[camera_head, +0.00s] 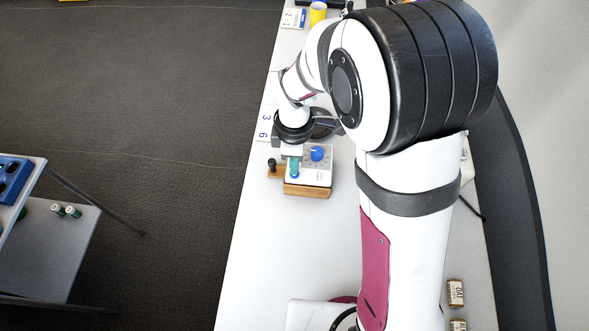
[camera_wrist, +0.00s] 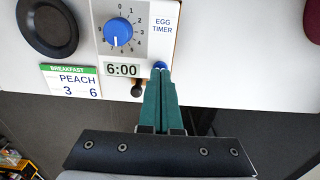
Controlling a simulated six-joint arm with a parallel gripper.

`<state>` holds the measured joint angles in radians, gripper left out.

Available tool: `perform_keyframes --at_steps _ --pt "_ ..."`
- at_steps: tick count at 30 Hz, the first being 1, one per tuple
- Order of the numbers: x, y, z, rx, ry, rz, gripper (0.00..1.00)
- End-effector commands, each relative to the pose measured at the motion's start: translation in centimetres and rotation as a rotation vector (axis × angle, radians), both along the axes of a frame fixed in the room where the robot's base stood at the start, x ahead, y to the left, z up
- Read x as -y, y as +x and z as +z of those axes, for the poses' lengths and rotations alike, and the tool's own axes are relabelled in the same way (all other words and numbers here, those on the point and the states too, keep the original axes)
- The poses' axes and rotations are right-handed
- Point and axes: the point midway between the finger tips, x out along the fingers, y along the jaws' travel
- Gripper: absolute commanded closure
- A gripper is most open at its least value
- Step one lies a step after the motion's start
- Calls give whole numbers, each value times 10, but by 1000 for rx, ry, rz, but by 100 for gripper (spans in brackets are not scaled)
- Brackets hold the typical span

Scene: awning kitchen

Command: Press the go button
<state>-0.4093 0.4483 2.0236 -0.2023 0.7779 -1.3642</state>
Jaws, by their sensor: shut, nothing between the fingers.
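The egg timer (camera_head: 321,176) is a white panel on a wooden base (camera_head: 307,191) on the white table. In the wrist view the egg timer (camera_wrist: 163,42) has a blue dial (camera_wrist: 118,32) with numbers and a display (camera_wrist: 122,70) reading 6:00. A small blue button (camera_wrist: 159,65) sits right of the display, mostly hidden behind my fingertips. My gripper (camera_wrist: 160,74) is shut and empty, its green fingers at the button. I cannot tell whether they touch or press it.
A card (camera_wrist: 72,81) reading BREAKFAST PEACH 3 6 and a black round dish (camera_wrist: 47,25) lie beside the timer. A small black knob (camera_head: 271,162) stands at its left. A yellow cup (camera_head: 318,12) is at the far end. Small jars (camera_head: 455,292) stand near the right edge.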

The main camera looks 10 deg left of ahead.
Motion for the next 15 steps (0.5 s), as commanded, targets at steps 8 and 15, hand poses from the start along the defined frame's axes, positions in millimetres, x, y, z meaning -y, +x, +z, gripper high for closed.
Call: perform_keyframes --at_steps 8,15 --pt "0 0 -7 -1 -1 0 100" --pt "0 0 -13 -2 -1 -1 100"
